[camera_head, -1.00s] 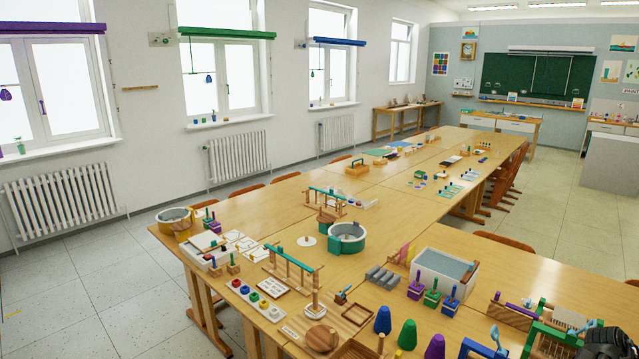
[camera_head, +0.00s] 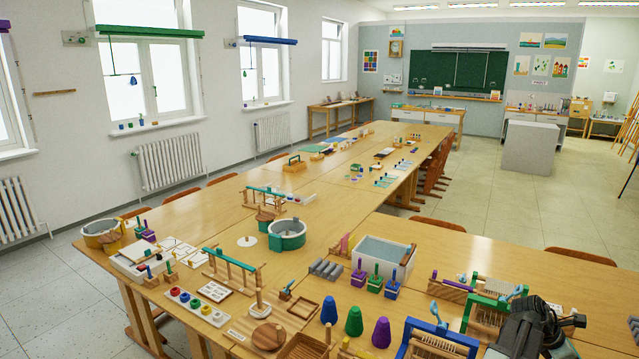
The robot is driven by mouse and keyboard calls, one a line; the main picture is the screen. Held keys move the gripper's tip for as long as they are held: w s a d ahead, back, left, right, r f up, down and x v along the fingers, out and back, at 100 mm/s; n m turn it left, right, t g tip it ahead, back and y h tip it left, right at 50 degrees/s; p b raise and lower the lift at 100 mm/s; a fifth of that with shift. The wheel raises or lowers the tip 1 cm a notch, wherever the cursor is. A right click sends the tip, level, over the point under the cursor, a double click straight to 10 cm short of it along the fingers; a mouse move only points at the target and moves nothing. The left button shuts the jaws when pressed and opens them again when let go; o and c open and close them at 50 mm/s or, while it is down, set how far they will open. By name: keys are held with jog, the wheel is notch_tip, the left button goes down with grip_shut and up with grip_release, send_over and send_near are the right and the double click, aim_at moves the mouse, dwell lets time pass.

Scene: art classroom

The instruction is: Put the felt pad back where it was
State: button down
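I cannot make out the felt pad for certain. Flat green (camera_head: 315,148) and blue (camera_head: 334,140) sheets lie far down the long table (camera_head: 325,205), too small to tell what they are. A black part of my arm shows at the lower right, over the near right table. The fingertips of my gripper cannot be made out clearly, so I cannot see whether it is open or holds anything.
Small looms (camera_head: 490,305) stand at the right, close to my arm. A grey-white tub (camera_head: 385,257) and a teal-and-grey round basin (camera_head: 287,235) stand mid-table. Open floor (camera_head: 500,195) lies to the right.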

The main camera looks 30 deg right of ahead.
notch_tip(320, 180, up, 8)
jog(key=p, duration=0.7)
jog(key=shift+f, duration=0.25)
jog(key=shift+f+b, duration=3.8)
jog(key=shift+f, duration=0.1)
jog(key=shift+r+p, duration=4)
jog(key=shift+r, duration=0.05)
notch_tip(320, 180, down, 8)
jog(key=b, duration=0.8)
jog(key=w+f+b, duration=0.2)
jog(key=f+b, duration=0.1)
jog(key=w+a+f+b, duration=0.1)
jog(key=f+b, duration=0.3)
jog(key=w+a+f+b, duration=0.1)
jog(key=w+f+b, duration=0.1)
jog(key=f+b, duration=0.2)
jog(key=shift+w+a+f, duration=0.15)
jog(key=shift+w+a, duration=0.1)
jog(key=shift+w, duration=0.05)
